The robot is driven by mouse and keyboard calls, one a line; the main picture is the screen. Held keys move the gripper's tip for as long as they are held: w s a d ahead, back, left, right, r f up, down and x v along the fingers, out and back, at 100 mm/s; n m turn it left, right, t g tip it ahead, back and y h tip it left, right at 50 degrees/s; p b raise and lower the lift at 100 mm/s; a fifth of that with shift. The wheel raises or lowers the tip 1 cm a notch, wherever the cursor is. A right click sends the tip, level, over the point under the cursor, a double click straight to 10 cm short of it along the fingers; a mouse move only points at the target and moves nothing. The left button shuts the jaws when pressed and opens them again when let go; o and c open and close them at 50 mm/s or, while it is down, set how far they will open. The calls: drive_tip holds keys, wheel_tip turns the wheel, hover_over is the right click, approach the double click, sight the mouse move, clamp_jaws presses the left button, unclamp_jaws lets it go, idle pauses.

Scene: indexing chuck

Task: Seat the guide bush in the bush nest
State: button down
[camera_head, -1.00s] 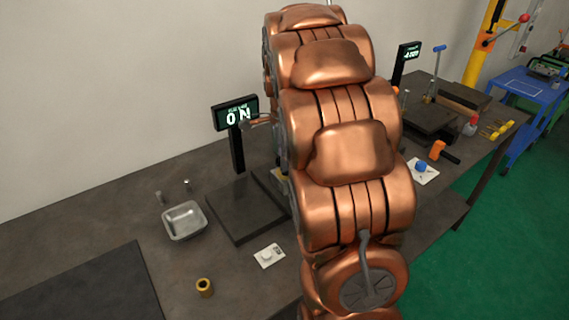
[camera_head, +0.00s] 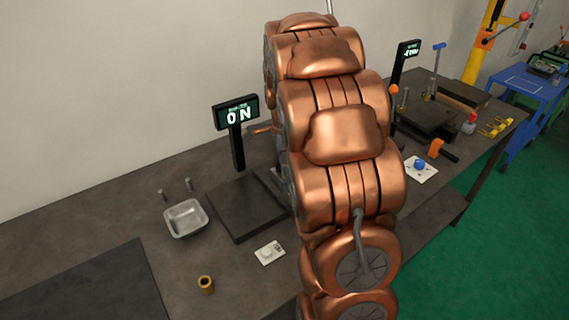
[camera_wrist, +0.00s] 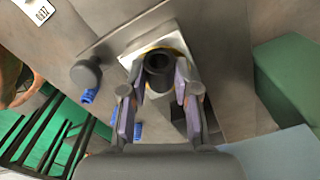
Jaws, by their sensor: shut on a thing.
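In the wrist view, my gripper (camera_wrist: 160,88) is shut on a dark hollow cylinder (camera_wrist: 158,64), which looks like the guide bush. Its open round end faces the camera. Behind it is a pale square block (camera_wrist: 133,58) with a yellow edge showing around the cylinder, possibly the bush nest. I cannot tell whether the cylinder touches the block or is inside it. In the head view, my copper arm hides the gripper and this spot. A separate brass bush (camera_head: 205,285) stands upright on the bench front.
A display (camera_head: 237,115) stands behind a dark plate (camera_head: 238,220). A metal tray (camera_head: 185,219) and a white card (camera_head: 269,253) with a pale button lie nearby. The wrist view shows a dark round knob (camera_wrist: 86,73) left of the jaws.

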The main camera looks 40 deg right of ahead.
drive_tip(key=c, duration=0.9)
unclamp_jaws()
drive_tip(key=shift+o, duration=0.2)
drive_tip(key=shift+r, duration=0.1)
wheel_tip(320, 180, up, 6)
drive_tip(key=shift+w+b, duration=0.15)
drive_tip(key=shift+b, duration=0.95)
drive_tip(key=shift+r, duration=0.8)
drive_tip(key=s+a+f+n+g, duration=0.1)
drive_tip(key=s+a+n, duration=1.25)
drive_tip(key=a, duration=0.25)
drive_tip(key=s+a+f+n, duration=0.2)
drive_tip(key=s+a+n, duration=0.1)
drive_tip(key=s+n, duration=0.2)
drive_tip(key=s+a+f+n, duration=0.3)
drive_tip(key=s+n, duration=0.2)
drive_tip(key=s, duration=0.4)
drive_tip(key=shift+s+a+f+g, duration=0.25)
drive_tip(key=shift+s+a+g, duration=0.05)
drive_tip(key=shift+g, duration=0.1)
